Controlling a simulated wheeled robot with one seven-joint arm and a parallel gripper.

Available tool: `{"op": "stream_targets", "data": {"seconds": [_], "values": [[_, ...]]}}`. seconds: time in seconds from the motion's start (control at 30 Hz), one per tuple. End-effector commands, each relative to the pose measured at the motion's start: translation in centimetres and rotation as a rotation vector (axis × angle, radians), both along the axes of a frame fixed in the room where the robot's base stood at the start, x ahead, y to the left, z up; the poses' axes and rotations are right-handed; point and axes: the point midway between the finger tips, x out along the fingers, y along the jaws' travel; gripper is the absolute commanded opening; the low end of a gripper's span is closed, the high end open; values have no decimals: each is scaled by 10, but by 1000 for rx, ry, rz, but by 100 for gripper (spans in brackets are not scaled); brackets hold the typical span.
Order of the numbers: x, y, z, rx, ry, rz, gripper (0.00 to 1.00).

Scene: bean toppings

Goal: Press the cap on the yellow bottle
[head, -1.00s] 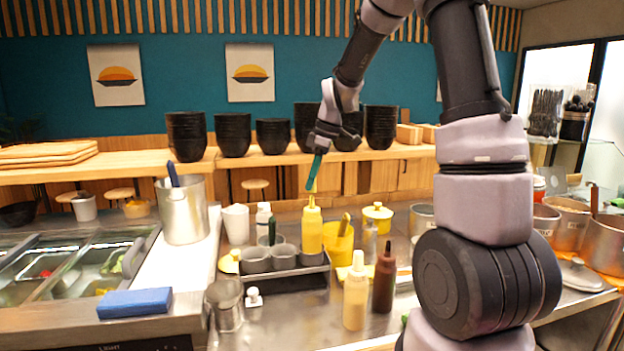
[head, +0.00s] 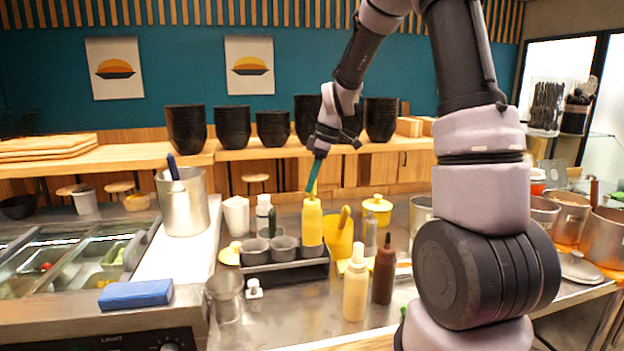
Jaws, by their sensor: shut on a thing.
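The yellow bottle (head: 312,222) stands upright in the head view at the right end of a dark caddy, its narrow yellow nozzle pointing up. My gripper (head: 318,150) is above it, pointing down. It is shut on a slim teal-green stick-like thing (head: 316,172), whose lower end overlaps the bottle's nozzle in the picture. I cannot tell whether the two touch. No separate cap for the yellow bottle can be made out.
The dark caddy (head: 290,272) also holds grey cups. A cream bottle (head: 355,284) and a brown bottle (head: 384,272) stand in front. A steel pot (head: 183,208) is left. Black bowls (head: 231,130) line the back shelf.

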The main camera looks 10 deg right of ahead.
Motion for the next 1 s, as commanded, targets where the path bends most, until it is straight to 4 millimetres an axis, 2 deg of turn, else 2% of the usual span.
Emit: {"op": "stream_targets", "data": {"seconds": [1.0], "values": [[0,0,-11,0,0,1,2]]}}
